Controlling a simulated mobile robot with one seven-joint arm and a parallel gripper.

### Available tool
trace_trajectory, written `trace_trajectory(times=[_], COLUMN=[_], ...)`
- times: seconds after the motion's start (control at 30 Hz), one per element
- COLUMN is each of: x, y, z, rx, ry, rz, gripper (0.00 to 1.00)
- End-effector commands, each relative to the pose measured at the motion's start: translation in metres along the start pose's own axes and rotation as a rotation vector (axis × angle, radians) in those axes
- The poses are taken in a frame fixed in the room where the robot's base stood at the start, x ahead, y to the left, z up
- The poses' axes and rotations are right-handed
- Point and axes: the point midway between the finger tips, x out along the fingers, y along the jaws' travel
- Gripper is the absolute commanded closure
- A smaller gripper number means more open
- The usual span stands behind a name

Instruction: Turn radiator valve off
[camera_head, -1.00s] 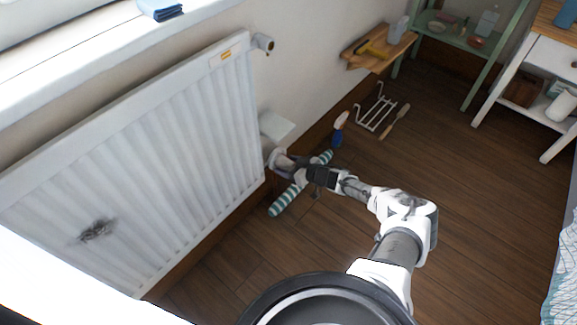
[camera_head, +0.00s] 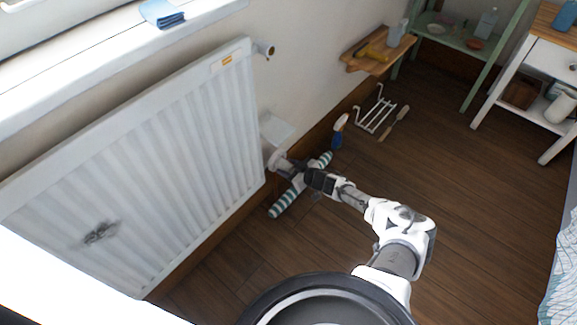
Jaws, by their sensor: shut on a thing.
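The white radiator (camera_head: 150,160) hangs on the wall under the window sill. Its valve (camera_head: 275,158) is a pale round knob at the lower right end of the radiator. My gripper (camera_head: 284,165) reaches the valve from the right and is shut on it. The fingers and my wrist hide much of the valve, so its marking and setting cannot be read.
A white box-like plate (camera_head: 277,129) is on the wall just above the valve. A wooden wall shelf (camera_head: 376,55) is beyond.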

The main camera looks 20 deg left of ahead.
Motion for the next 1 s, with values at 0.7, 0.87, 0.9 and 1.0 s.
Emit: trace_trajectory(times=[0.7,0.87,0.9,1.0], x=[-0.0004,-0.0003,-0.0002,-0.0002], y=[-0.0007,-0.0007,-0.0007,-0.0007], z=[0.0006,0.0006,0.0005,0.0005], rx=[-0.431,-0.464,-0.469,-0.475], ry=[0.000,0.000,0.000,0.000], rz=[0.182,0.194,0.196,0.198], gripper=[0.81,0.81,0.81,0.81])
